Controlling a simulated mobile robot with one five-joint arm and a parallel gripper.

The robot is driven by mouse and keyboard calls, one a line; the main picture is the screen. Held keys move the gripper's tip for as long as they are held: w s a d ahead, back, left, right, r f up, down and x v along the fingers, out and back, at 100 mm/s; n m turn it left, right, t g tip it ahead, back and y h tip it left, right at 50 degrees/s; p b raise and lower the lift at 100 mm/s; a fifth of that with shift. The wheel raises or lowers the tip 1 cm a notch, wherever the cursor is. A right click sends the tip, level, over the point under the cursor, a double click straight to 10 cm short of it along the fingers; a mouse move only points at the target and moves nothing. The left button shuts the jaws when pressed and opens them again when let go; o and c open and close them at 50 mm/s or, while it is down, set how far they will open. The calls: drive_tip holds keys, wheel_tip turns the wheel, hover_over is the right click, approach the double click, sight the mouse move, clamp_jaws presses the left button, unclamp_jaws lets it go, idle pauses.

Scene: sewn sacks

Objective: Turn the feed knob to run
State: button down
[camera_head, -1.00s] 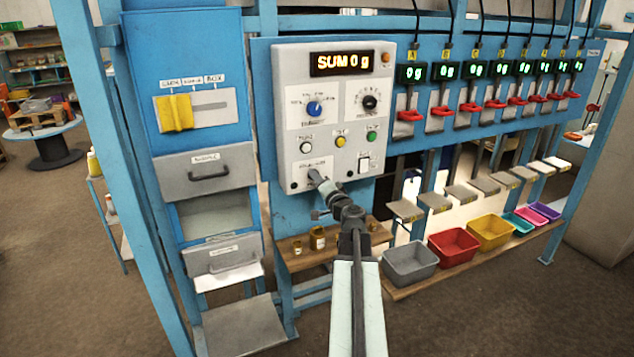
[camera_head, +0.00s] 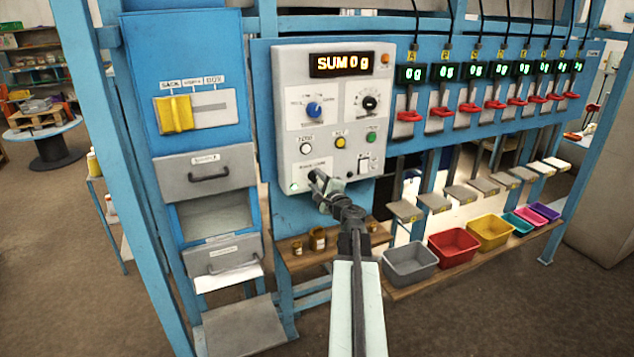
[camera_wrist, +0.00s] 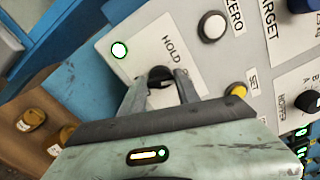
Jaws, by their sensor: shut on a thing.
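A grey control panel (camera_head: 378,205) stands ahead in the head view. My gripper (camera_head: 316,178) is at its lower left, by a label. In the wrist view the label (camera_wrist: 170,45) reads HOLD; my fingers cover the rest. My gripper (camera_wrist: 160,88) is shut on a small dark knob (camera_wrist: 160,73) there, one finger on each side. I take this to be the feed knob; its pointer is hidden. A round lamp (camera_wrist: 119,50) beside it glows white with a green rim.
The panel also bears a blue knob (camera_head: 315,109), a black knob (camera_head: 370,102) and a SUM 0 g display (camera_head: 342,64). A yellow slider (camera_head: 174,114) is at left. Coloured bins (camera_head: 410,281) and small jars (camera_head: 318,249) stand on low shelves.

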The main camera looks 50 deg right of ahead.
drive_tip(key=shift+m, duration=1)
drive_tip(key=c, duration=0.9)
unclamp_jaws()
drive_tip(key=v, duration=0.7)
drive_tip(key=shift+s+a, duration=0.1)
drive_tip(key=shift+s, duration=0.2)
